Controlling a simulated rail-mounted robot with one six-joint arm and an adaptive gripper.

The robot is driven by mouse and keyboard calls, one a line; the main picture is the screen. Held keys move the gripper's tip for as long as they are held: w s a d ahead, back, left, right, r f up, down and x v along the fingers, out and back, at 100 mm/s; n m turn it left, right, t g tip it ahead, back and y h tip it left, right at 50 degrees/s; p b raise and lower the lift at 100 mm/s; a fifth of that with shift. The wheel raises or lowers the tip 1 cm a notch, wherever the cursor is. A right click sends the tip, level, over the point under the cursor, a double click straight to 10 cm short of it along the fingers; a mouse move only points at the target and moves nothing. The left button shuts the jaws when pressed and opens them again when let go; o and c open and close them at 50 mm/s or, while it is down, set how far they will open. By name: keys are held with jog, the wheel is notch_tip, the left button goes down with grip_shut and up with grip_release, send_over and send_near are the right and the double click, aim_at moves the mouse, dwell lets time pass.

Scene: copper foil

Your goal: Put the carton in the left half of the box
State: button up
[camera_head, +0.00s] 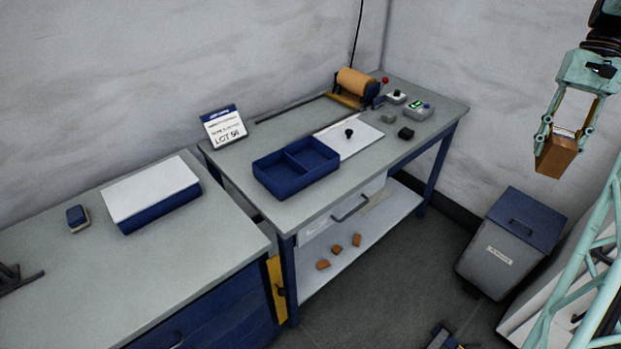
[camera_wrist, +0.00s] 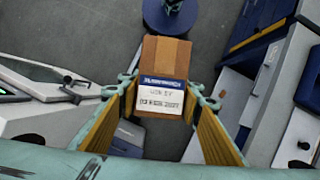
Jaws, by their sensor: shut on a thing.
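The carton (camera_head: 555,157) is a small brown block in the upper right of the head view. My gripper (camera_head: 566,133) is shut on it and holds it up in the air, clear of any surface. In the wrist view the carton (camera_wrist: 165,62) sits between the two fingers, with a white and blue printed label facing the camera. The box (camera_head: 296,167) is a blue open tray on the workbench, split by a divider into a left and a right half. Both halves look empty. My gripper is well to the right of the box and apart from it.
The workbench (camera_head: 240,168) also holds a white plate with a black knob (camera_head: 350,140), a copper-coloured roll (camera_head: 356,82), small control boxes (camera_head: 419,111) and a LOT sign (camera_head: 224,128). A grey bin (camera_head: 502,258) stands below my gripper. Brown pieces (camera_head: 337,249) lie on the lower shelf.

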jog(key=w+a+f+n+t+h+p, duration=0.15)
jog(key=w+a+f+n+h, duration=0.3)
jog(key=w+a+n, duration=0.9)
jog(key=w+a+f+n+t+h+p, duration=0.1)
jog(key=w+a+f+n+h+p, duration=0.3)
jog(key=w+a+n, duration=0.9)
jog(key=a+f+n+t+y, duration=0.1)
jog(key=a+n, duration=0.4)
jog(key=a, duration=0.9)
jog(key=a+f+n+t+y+p, duration=0.1)
jog(key=a+n, duration=0.3)
jog(key=a, duration=1.1)
jog(key=s+a+f+n+t+y+p, duration=0.1)
jog(key=a+f+n+t+y, duration=0.2)
jog(key=a, duration=1.2)
jog(key=n, duration=0.2)
jog(key=shift+f+n+t, duration=0.3)
jog(key=shift+n+t, duration=0.05)
jog(key=b, duration=0.3)
send_near(283, 177)
jog(key=shift+w+d+f, duration=0.1)
jog(key=shift+w, duration=0.4)
jog(key=shift+w+d+f, duration=0.1)
jog(key=shift+w+f, duration=0.05)
jog(key=shift+w, duration=0.3)
jog(key=shift+f+b, duration=1.15)
jog(key=shift+f, duration=0.7)
